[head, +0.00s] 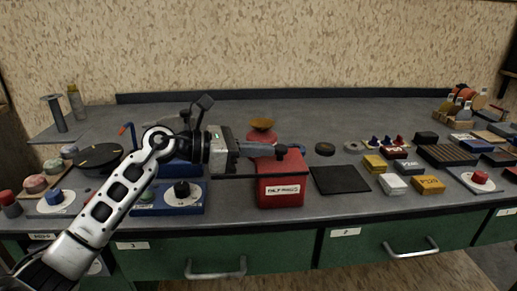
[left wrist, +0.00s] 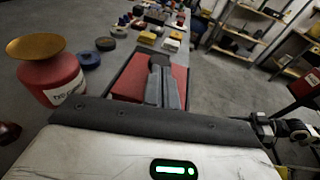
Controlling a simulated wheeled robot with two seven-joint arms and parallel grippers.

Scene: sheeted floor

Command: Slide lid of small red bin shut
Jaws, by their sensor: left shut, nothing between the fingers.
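The small red bin (head: 281,192) stands near the front edge of the bench, with a white label on its front. Its red top shows beneath my fingers in the left wrist view (left wrist: 128,82). I cannot tell how far its lid is slid. My left gripper (head: 283,149) is shut and empty. It reaches in from the left, its fingers over the bin's top and hiding part of it. Whether they touch it is unclear. The closed fingers also show in the left wrist view (left wrist: 160,65). My right gripper is not in view.
A red container with a brassy dish (head: 262,125) stands behind the bin. A flat black square (head: 340,179) lies just right of it. A blue box with a black knob (head: 182,197) is at left. Yellow and white blocks (head: 428,185) lie farther right.

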